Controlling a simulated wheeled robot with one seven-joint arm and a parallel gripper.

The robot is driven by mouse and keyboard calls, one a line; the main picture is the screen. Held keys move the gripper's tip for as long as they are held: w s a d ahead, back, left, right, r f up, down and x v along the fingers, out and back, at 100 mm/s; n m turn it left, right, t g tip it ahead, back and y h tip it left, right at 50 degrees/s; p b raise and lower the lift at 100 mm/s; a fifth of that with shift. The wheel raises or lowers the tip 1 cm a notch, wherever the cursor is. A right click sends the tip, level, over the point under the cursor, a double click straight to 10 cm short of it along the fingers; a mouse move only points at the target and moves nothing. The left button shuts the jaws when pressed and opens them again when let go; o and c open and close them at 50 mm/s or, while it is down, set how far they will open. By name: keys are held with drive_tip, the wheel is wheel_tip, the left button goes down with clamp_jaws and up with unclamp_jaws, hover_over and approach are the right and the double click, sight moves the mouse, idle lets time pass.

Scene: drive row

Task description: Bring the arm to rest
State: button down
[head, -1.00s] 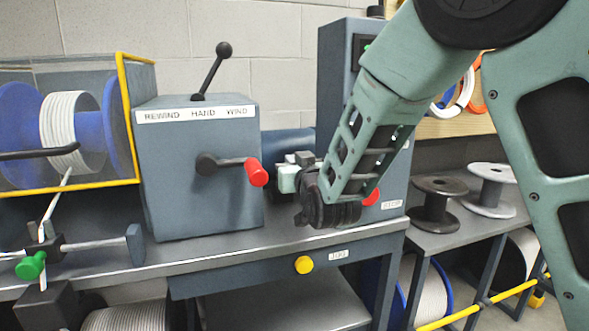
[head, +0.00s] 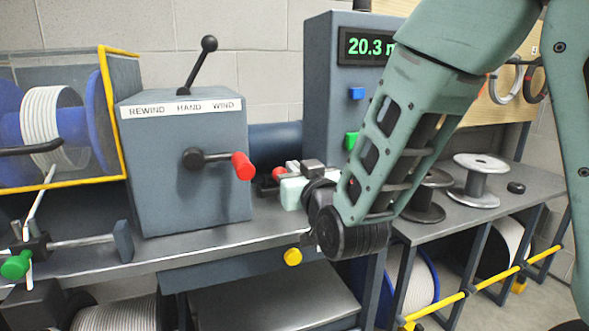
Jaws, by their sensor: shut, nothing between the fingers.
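My arm reaches in from the upper right and bends down to a dark wrist joint in front of the bench. My gripper (head: 270,187) is at the end of a pale mint hand, to the left of the wrist. It is shut and empty, with its small dark fingers only partly clear. It appears between the red crank knob (head: 243,166) and the grey display cabinet (head: 320,110). I cannot tell whether it touches anything. A small red round part (head: 278,173) shows beside the hand.
The grey winder box (head: 185,180) has a black lever (head: 198,68) tilted right. A yellow-edged guard (head: 115,110) covers a blue reel (head: 95,130). The display (head: 368,46) reads 20.3, partly hidden by my arm. Spools (head: 480,168) stand on the right bench; a yellow rail (head: 490,283) runs below.

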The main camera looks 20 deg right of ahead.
drive_tip(key=s+a+f+n+g+y, duration=0.4)
drive_tip(key=s+a+f+g, duration=0.6)
drive_tip(key=s, duration=0.1)
drive_tip(key=s+d+f+n+g+h, duration=0.15)
drive_tip(key=s+g, duration=0.25)
drive_tip(key=s, duration=0.6)
drive_tip(key=s+d+f+n+g+h, duration=0.1)
drive_tip(key=s+d+n+g+h, duration=0.1)
drive_tip(key=s+g, duration=0.5)
wheel_tip(320, 180, up, 19)
drive_tip(key=s+t+p, duration=0.2)
drive_tip(key=p, duration=1.7)
drive_tip(key=shift+r+p, duration=0.2)
drive_tip(key=shift+p, duration=0.15)
